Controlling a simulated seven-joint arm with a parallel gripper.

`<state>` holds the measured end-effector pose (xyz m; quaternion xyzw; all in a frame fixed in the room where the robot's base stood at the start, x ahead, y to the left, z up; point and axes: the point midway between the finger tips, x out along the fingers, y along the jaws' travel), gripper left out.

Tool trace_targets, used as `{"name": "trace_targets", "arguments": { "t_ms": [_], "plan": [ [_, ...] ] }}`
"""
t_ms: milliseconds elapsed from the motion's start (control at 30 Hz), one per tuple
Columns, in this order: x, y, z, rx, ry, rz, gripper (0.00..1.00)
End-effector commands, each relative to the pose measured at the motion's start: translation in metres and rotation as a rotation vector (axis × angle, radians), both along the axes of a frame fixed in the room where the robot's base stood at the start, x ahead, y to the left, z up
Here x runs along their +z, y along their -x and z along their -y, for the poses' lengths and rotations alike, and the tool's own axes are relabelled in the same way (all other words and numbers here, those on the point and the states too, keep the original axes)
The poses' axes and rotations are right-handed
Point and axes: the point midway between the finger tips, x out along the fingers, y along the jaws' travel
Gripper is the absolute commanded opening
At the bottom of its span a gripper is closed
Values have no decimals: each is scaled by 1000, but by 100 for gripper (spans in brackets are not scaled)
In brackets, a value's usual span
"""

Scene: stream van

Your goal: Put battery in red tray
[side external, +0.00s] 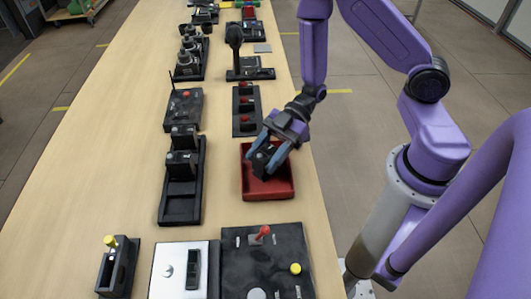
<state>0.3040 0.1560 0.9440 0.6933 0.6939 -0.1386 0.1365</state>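The red tray (272,188) lies on the table near its right edge, in the middle of the side external view. My gripper (266,162) is over the tray, pointing down. Its blue-grey fingers are on either side of a small black block (262,160), which looks like the battery. The block is at or just above the inside of the tray; I cannot tell whether it touches the floor. I also cannot tell whether the fingers press on it. Part of the tray's far side is hidden by my gripper.
Left of the tray stands a black holder (178,205) with black blocks in it. A black box with red buttons (246,125) is behind the tray. A black panel with a red lever (263,233) is in front. Bare table lies between the rows.

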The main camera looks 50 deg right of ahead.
Motion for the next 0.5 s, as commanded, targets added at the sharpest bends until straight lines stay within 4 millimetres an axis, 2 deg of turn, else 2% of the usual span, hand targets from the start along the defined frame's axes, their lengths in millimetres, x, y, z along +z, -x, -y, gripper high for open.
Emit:
{"name": "trace_targets", "arguments": {
  "t_ms": [67,433,500],
  "plan": [
    [0,0,0,0,0,1,70],
    [3,0,0,1,0,2,70],
    [6,-1,6,-4,1,2,70]
  ]
}}
